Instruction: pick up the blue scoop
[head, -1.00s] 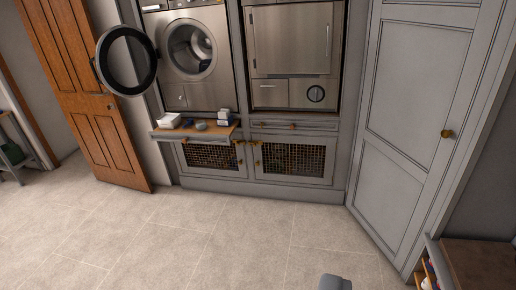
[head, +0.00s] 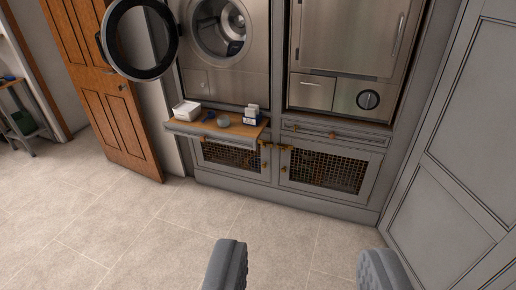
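My gripper (head: 305,264) shows at the bottom edge as two grey padded fingers set wide apart. It is open, with only floor tiles between the fingers. A pull-out wooden shelf (head: 185,128) sticks out below the washing machine, well ahead of my gripper. On it, a small dark blue thing (head: 208,116) lies beside a grey-blue rounded thing (head: 223,121). Either may be the blue scoop; they are too small to tell.
A white box (head: 186,110) and a white and blue carton (head: 252,113) stand on the shelf. The washing machine's round door (head: 140,40) hangs open above it. A wooden door (head: 110,100) stands left, a tall grey cabinet (head: 455,150) right. The tiled floor (head: 150,230) ahead is clear.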

